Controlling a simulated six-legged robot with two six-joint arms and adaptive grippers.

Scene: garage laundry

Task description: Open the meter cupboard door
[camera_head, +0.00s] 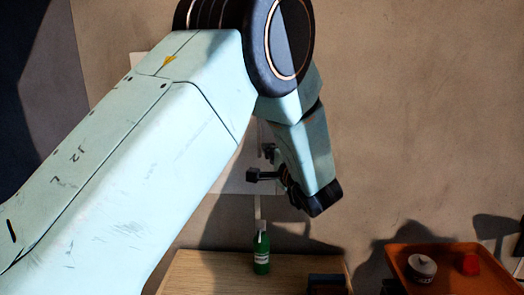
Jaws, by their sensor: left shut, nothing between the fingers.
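My left arm comes in from the left and fills much of the view. Its gripper (262,168) is shut and empty, in front of a pale panel on the wall. The pale panel (232,180) seems to be the meter cupboard; my arm hides most of it, so I cannot tell how its door stands. I cannot tell whether the gripper touches it. My right gripper is not in view.
A wooden table (205,270) stands below against the wall, with a green bottle (261,255) on it. An orange tray (440,283) at lower right holds a white round container (422,267) and a red item (470,264). The wall at right is bare.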

